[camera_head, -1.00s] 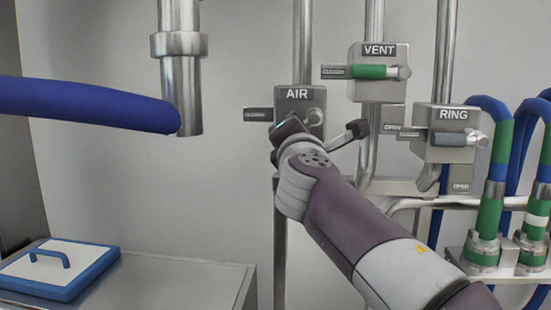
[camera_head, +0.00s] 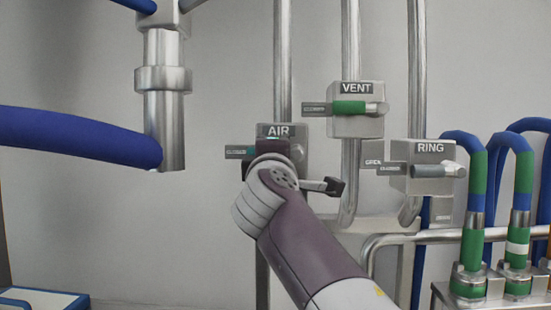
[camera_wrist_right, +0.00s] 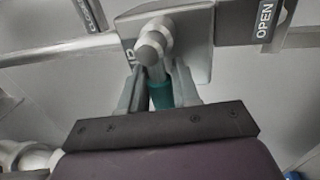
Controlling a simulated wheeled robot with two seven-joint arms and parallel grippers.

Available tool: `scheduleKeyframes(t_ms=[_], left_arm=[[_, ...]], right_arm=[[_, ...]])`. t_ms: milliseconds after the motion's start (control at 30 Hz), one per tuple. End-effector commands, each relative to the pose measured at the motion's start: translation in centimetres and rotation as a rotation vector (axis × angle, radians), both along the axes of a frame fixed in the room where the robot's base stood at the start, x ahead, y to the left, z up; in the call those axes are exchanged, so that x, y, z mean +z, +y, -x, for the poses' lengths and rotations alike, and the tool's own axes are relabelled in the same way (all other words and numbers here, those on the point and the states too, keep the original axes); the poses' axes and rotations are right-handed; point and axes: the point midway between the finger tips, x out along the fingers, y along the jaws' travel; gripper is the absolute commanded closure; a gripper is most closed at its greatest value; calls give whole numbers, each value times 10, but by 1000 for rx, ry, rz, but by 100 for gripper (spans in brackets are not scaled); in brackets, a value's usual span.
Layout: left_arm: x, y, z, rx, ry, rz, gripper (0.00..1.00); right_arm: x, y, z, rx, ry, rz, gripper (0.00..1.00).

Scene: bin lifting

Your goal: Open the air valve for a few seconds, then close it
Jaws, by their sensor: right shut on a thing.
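The AIR valve is a grey box (camera_head: 297,165) on a vertical pipe, left of the VENT and RING valves. A "CLOSED" plate (camera_head: 238,152) sticks out on its left. My right gripper (camera_head: 265,148) is in front of the box and hides much of it, including most of the handle. In the right wrist view, the two fingers (camera_wrist_right: 160,92) are shut on the teal handle (camera_wrist_right: 160,95), just below its round metal pivot (camera_wrist_right: 150,55). An "OPEN" plate (camera_wrist_right: 265,20) shows at the upper right there. My left gripper is not in view.
The VENT valve (camera_head: 357,125) with a green handle and the RING valve (camera_head: 432,180) with a grey handle are close on the right. A thick blue hose (camera_head: 75,138) and a metal pipe (camera_head: 163,95) are on the left. Banded hoses (camera_head: 470,215) stand at the right.

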Motion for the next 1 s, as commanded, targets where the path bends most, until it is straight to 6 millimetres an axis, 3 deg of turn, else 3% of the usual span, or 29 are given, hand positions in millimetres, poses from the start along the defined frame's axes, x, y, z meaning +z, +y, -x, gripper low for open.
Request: scheduleKeyframes(t_ms=[500,533,567,867,1000], left_arm=[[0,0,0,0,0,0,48],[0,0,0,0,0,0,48],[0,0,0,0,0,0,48],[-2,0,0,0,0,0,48],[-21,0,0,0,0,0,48]], right_arm=[[2,-1,1,-1,-1,-21,100],[2,-1,1,-1,-1,-21,62],[2,-1,1,-1,-1,-21,53],[0,0,1,-1,0,-17,50],[-10,0,20,2,-2,-19,50]])
